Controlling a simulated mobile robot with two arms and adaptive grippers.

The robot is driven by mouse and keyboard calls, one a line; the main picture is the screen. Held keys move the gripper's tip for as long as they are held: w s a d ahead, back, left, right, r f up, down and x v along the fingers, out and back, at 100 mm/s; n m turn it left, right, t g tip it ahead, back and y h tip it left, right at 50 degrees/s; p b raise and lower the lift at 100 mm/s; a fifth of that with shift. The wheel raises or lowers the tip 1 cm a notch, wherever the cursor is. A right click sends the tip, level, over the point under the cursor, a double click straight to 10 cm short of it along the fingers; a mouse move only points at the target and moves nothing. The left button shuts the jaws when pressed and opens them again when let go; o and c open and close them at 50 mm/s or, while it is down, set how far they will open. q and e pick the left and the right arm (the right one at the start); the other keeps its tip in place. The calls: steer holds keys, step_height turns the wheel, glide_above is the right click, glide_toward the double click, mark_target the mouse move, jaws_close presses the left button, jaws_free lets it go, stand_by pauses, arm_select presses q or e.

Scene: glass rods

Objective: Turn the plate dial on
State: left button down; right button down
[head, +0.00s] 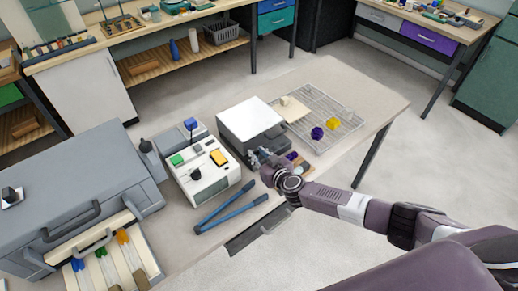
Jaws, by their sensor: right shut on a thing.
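A box-shaped plate unit (247,117) with a white top and a dark grey front stands near the middle of the table. My right gripper (258,158) is at the lower front of this unit, its arm coming in from the right. It is shut on the plate dial, which the fingers hide. The dial's setting cannot be seen. My left gripper is not in view.
A white instrument (206,181) with green and yellow blocks stands close on the left. Blue-handled tongs (232,207) lie in front. A wire rack (327,112) with purple and yellow pieces is behind right. A large grey cabinet (75,185) fills the left. The table's right end is clear.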

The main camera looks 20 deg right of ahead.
steer(key=shift+a+f+m+h, duration=0.1)
steer(key=shift+a+m+h, duration=0.3)
steer(key=shift+m+h, duration=0.45)
steer(key=m+h, duration=0.2)
steer(key=h, duration=0.1)
steer(key=shift+s+a, duration=0.1)
steer(key=shift+a, duration=0.1)
steer(key=shift+a+m+g+h, duration=0.15)
steer(key=shift+m+g+h, duration=0.35)
steer(key=shift+m+h, duration=0.9)
steer(key=c, duration=1.7)
jaws_free()
